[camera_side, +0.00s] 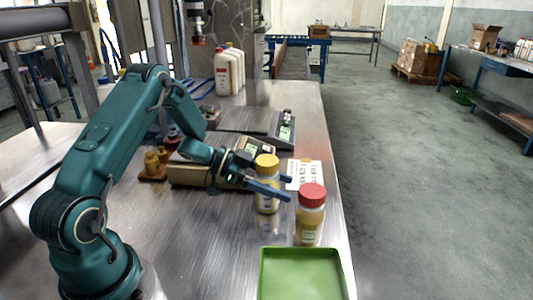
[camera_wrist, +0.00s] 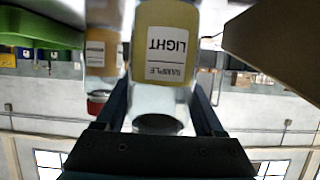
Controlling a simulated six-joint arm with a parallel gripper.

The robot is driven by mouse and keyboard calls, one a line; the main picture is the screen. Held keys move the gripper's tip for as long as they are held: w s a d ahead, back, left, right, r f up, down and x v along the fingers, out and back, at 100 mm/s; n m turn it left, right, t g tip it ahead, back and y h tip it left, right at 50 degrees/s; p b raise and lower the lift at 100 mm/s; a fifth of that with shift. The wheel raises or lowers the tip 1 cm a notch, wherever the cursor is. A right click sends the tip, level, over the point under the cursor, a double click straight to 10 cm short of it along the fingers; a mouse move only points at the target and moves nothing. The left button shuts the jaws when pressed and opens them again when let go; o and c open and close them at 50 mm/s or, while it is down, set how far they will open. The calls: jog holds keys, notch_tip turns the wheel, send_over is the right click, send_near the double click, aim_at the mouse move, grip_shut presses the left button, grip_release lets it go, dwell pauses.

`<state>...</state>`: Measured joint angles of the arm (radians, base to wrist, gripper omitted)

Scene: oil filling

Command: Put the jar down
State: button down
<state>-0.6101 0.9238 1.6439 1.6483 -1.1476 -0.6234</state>
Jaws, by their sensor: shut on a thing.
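In the wrist view, which is upside down, the jar's label (camera_wrist: 166,45) reads "SAMPLE LIGHT", and the fingers flank the jar. The cap shows only in the side view.
A red-capped jar (camera_side: 310,223) stands close by on the right. A green tray (camera_side: 262,277) lies at the front. A white printed card (camera_side: 305,172) is behind the jars. The table's right edge is near.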

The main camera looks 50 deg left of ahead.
jog(key=shift+f, duration=0.15)
grip_release()
jog(key=v, duration=1.2)
